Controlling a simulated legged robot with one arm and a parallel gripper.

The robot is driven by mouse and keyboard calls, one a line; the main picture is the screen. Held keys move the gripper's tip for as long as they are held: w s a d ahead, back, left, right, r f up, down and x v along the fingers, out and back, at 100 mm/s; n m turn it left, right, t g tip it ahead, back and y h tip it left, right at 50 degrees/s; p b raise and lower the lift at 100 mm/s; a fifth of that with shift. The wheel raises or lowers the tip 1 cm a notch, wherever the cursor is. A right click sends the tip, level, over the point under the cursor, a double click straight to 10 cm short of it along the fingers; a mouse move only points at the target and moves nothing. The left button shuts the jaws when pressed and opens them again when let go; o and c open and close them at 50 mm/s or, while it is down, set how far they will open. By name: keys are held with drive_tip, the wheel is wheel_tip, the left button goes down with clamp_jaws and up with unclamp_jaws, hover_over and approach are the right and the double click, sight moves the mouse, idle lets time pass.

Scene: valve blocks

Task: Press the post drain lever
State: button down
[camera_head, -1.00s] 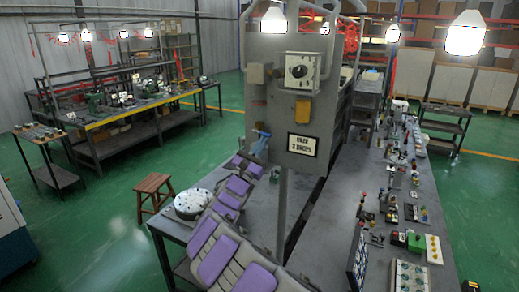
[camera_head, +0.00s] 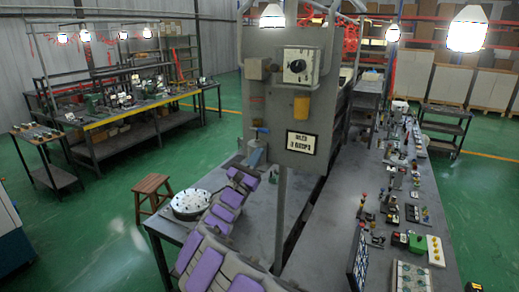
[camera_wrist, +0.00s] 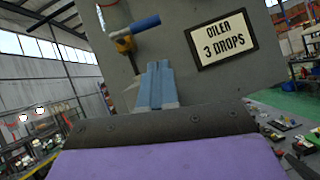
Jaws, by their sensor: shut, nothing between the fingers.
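The post drain lever is a blue handle (camera_wrist: 143,25) on a brass-yellow valve body (camera_wrist: 124,44), mounted on the grey post panel. It sticks out to the right and slightly up in the wrist view. In the head view the small blue handle (camera_head: 262,130) shows at the panel's lower left. My gripper (camera_wrist: 158,67) is shut and empty, its blue fingers pointing up, just below and right of the lever in the wrist view. In the head view my gripper (camera_head: 257,153) is just below the handle. I cannot tell whether they touch.
An "OILER 3 DROPS" sign (camera_wrist: 224,38) is right of the lever. The panel also carries a dial box (camera_head: 299,65) and a yellow block (camera_head: 301,107). A round white-topped item (camera_head: 192,203) is on the bench at lower left. Small parts crowd the right bench.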

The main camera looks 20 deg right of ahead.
drive_tip(key=r+v, duration=0.1)
drive_tip(key=v, duration=0.9)
drive_tip(key=s+d+r+m+g+b, duration=0.2)
drive_tip(key=s+d+m+g, duration=0.5)
drive_tip(key=s, duration=0.3)
drive_tip(key=s+d+r+m+g+b, duration=0.1)
drive_tip(key=s+d+m+g+b, duration=0.2)
drive_tip(key=s+d+m+g, duration=0.45)
drive_tip(key=s+f+m+g+y+b, duration=0.1)
drive_tip(key=s+f+m+g+y, duration=0.15)
drive_tip(key=s, duration=0.45)
drive_tip(key=s+f+m+g+y+b, duration=0.1)
drive_tip(key=s+f+y, duration=0.3)
drive_tip(key=s, duration=0.3)
drive_tip(key=s+a+f+m+t+y+b, duration=0.1)
drive_tip(key=s+a+f+m+y+b, duration=0.2)
drive_tip(key=s+a+f+y, duration=0.45)
drive_tip(key=s+a+f+t+y+b, duration=0.1)
drive_tip(key=s+a+f+y, duration=0.2)
drive_tip(key=a+f, duration=0.3)
drive_tip(key=s+a+f+t+y+b, duration=0.1)
drive_tip(key=s+a+f+y, duration=0.3)
drive_tip(key=a, duration=0.9)
wheel_tip(320, 180, down, 4)
drive_tip(key=shift+s+r+t+b, duration=0.2)
drive_tip(key=shift+s+t+b, duration=0.2)
drive_tip(key=shift+s+b, duration=0.6)
